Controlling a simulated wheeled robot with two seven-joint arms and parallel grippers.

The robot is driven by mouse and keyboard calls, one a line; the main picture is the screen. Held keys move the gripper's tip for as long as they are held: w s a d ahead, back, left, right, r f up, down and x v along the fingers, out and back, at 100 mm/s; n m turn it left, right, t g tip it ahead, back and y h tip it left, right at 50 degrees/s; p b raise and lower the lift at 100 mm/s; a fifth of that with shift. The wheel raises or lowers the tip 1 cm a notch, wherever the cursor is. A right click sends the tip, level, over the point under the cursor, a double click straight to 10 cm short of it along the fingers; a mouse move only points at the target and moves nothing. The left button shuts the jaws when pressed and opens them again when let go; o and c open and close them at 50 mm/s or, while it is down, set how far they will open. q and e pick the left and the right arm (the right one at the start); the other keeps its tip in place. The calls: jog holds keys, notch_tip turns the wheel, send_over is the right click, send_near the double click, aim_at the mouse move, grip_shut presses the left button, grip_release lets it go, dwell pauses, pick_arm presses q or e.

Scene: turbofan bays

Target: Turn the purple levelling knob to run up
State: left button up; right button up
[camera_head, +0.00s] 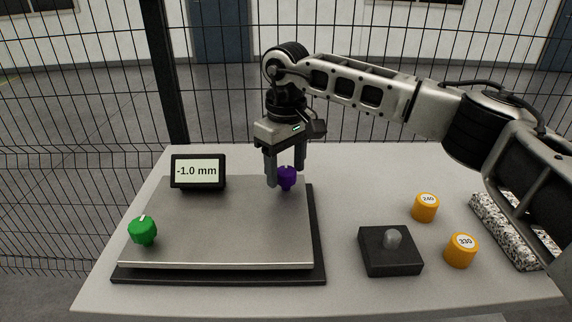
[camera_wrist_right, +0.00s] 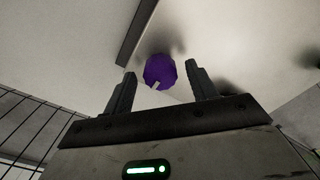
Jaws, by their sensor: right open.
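The purple knob (camera_head: 287,179) stands at the far right corner of a grey levelling plate (camera_head: 220,225) with a dark base. It also shows in the right wrist view (camera_wrist_right: 160,71), with a pale mark on its near edge. My right gripper (camera_head: 285,180) points down at the knob. Its fingers are open, one on either side of the knob in the head view, with gaps visible in the wrist view. I cannot tell whether a finger touches it. A display (camera_head: 198,171) behind the plate reads -1.0 mm. My left gripper is not in view.
A green knob (camera_head: 143,231) stands at the plate's left front. Right of the plate are a black block with a grey knob (camera_head: 391,250), two orange cylinders marked 240 (camera_head: 425,207) and 330 (camera_head: 460,250), and a speckled bar (camera_head: 505,230). A wire fence stands behind the table.

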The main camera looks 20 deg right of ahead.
aim_at(286, 170)
notch_tip(286, 170, up, 16)
dwell(0.5)
jog(key=shift+s+f, duration=0.1)
